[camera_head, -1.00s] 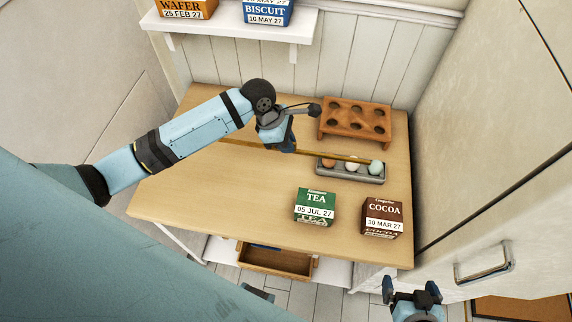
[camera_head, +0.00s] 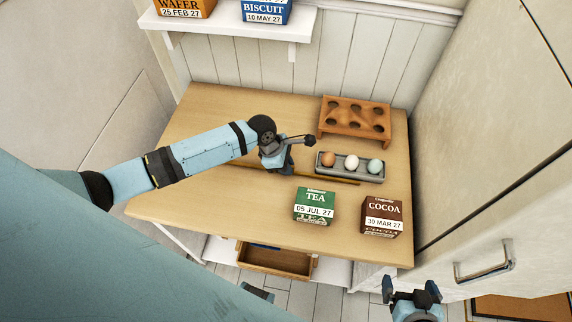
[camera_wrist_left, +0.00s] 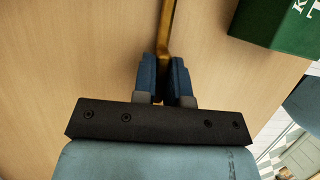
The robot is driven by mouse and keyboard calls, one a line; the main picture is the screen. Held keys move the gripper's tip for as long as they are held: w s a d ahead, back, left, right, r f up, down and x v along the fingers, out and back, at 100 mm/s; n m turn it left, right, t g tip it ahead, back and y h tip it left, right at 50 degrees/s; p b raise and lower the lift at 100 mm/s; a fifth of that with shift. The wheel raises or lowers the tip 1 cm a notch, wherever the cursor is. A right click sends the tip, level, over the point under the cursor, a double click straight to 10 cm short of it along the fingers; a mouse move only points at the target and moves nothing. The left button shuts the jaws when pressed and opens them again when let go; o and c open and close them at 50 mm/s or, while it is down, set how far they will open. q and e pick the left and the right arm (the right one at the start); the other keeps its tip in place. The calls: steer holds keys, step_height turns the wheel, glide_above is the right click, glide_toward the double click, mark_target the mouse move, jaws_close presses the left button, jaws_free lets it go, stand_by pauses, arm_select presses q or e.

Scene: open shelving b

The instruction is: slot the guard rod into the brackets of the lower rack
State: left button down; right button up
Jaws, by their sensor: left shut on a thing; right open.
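The guard rod (camera_head: 328,179) is a thin brass-coloured bar. In the head view it runs left to right over the table, just in front of the egg tray. My left gripper (camera_head: 284,170) is shut on the rod; the wrist view shows the rod (camera_wrist_left: 168,35) between the two blue fingers (camera_wrist_left: 164,98). I cannot tell whether the rod touches the table. My right gripper (camera_head: 411,290) is open and empty at the bottom right, in front of the table. I cannot make out the lower rack's brackets.
A grey tray (camera_head: 351,175) holds several eggs. A wooden holder with holes (camera_head: 355,119) stands behind it. A green tea box (camera_head: 315,206) and a brown cocoa box (camera_head: 382,216) stand near the front right.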

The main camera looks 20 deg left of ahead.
arm_select(q)
steer(key=c, duration=1.6)
jaws_free()
steer(key=shift+f, duration=0.1)
steer(key=o, duration=0.4)
steer(key=shift+o, duration=0.2)
